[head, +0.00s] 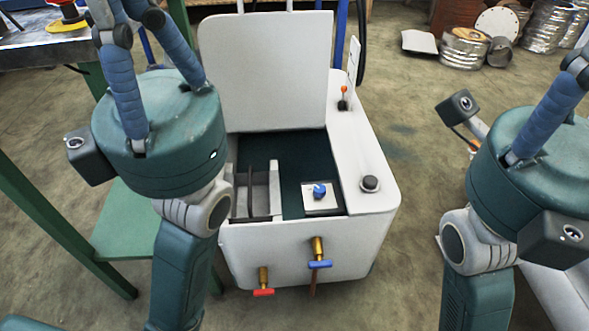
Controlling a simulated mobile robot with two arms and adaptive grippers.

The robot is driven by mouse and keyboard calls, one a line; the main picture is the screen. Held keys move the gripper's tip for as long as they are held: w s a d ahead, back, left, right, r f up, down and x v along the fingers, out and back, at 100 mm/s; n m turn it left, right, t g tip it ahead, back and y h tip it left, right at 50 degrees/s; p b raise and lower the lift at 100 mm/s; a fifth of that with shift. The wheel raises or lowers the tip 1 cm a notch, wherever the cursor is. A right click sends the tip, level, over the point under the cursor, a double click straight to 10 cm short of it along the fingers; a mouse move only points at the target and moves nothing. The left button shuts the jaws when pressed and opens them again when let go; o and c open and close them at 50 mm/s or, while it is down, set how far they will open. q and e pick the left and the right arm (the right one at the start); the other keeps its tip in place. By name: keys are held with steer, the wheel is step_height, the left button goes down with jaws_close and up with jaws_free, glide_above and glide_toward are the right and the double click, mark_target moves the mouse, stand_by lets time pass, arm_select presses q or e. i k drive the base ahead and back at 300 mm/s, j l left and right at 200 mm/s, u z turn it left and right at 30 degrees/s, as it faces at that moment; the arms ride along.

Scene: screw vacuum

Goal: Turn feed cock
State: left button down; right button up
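A white machine (360,245) stands ahead with its lid (265,70) raised. Two brass cocks stick out of its front wall. One has a blue handle (319,264) and the other, lower and to the left, a red handle (263,292). Both handles look roughly level. The picture does not show which is the feed cock. My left gripper (140,20) points up left of the machine, its fingertips cut off by the top edge. My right gripper (545,115) is right of the machine, apart from it and partly out of frame. Neither gripper touches a cock.
The open bay holds grey dividers (262,190) and a blue knob (319,190). A black knob (370,183) and an orange-tipped lever (343,97) stand on the right top. A green-legged table (50,38) is at the left. Metal cans (465,48) lie behind right.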

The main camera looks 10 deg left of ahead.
mark_target(319, 263)
steer(key=l+u, duration=0.35)
steer(key=k+l+u, duration=0.1)
steer(key=l+u, duration=0.3)
steer(key=k+l+u, duration=0.15)
steer(key=l+u, duration=0.2)
steer(key=l, duration=0.15)
